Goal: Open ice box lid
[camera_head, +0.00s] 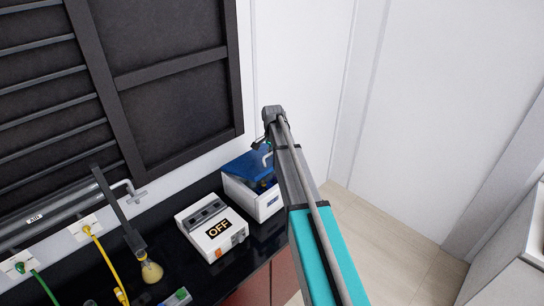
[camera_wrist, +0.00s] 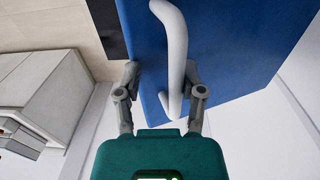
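The ice box (camera_head: 238,193) is a white box at the right end of the black bench. Its blue lid (camera_head: 246,167) looks tilted up, with a dark gap and some of the inside showing beneath it. In the wrist view the blue lid (camera_wrist: 240,45) fills the upper right, with its white bar handle (camera_wrist: 176,55) running between my fingers. My gripper (camera_wrist: 160,80) is open, one finger on each side of the handle; contact is not clear. In the head view my gripper (camera_head: 262,144) is small beside the lid, and my arm covers the box's right side.
A white device marked OFF (camera_head: 212,228) stands just left of the ice box. A round yellowish flask (camera_head: 151,271) and yellow and green cables are farther left. The fumehood's dark frame (camera_head: 160,80) rises behind. Open floor (camera_head: 375,250) lies to the right.

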